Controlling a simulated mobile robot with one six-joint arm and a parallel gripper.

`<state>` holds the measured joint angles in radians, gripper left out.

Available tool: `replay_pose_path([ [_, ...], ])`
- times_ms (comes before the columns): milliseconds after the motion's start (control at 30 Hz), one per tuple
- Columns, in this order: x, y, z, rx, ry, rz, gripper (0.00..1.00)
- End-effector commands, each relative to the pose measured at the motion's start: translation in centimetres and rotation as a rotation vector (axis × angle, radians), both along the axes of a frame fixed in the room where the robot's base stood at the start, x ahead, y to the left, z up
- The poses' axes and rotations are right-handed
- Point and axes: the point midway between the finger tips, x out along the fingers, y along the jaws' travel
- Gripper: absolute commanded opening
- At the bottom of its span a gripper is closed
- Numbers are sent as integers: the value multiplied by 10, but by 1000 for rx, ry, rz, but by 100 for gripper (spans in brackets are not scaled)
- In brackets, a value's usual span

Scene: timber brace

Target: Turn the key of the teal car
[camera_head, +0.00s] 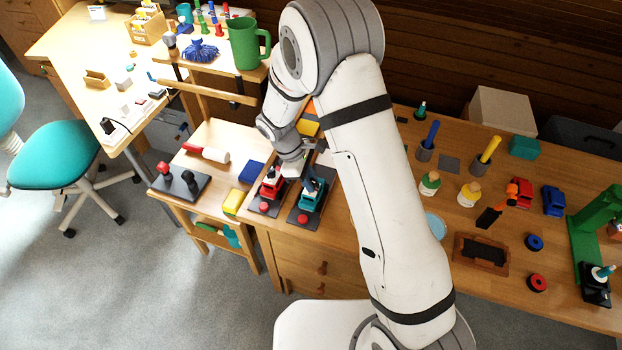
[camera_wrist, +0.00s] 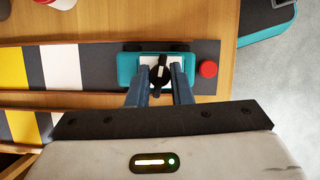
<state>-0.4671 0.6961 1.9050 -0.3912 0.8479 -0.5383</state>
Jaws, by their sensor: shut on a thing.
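The teal car (camera_head: 313,199) sits on a dark track board (camera_head: 298,217) near the front edge of the workbench. In the wrist view the teal car (camera_wrist: 127,68) lies in the middle, with a white patch on its top and a black key (camera_wrist: 158,72) standing there. My gripper (camera_wrist: 160,78) is above the car with its two blue fingers shut on the key, one on each side. The fingers hide part of the key and of the car's near side. In the head view my gripper (camera_head: 312,178) is low over the car and the key cannot be made out.
A red button (camera_wrist: 208,69) is at the board's end beside the car. A red car (camera_head: 272,187) stands on a neighbouring board to the left. Bottle figures, a red truck (camera_head: 521,193) and a green press (camera_head: 590,225) are to the right on the bench.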

Motion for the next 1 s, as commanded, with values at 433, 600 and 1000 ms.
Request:
replay_pose_path([
  [433, 0, -1, 0, -3, 2, -28, 0],
  [600, 1, -1, -1, -1, 0, -102, 0],
  [1000, 3, -2, -2, 1, 0, -444, 0],
])
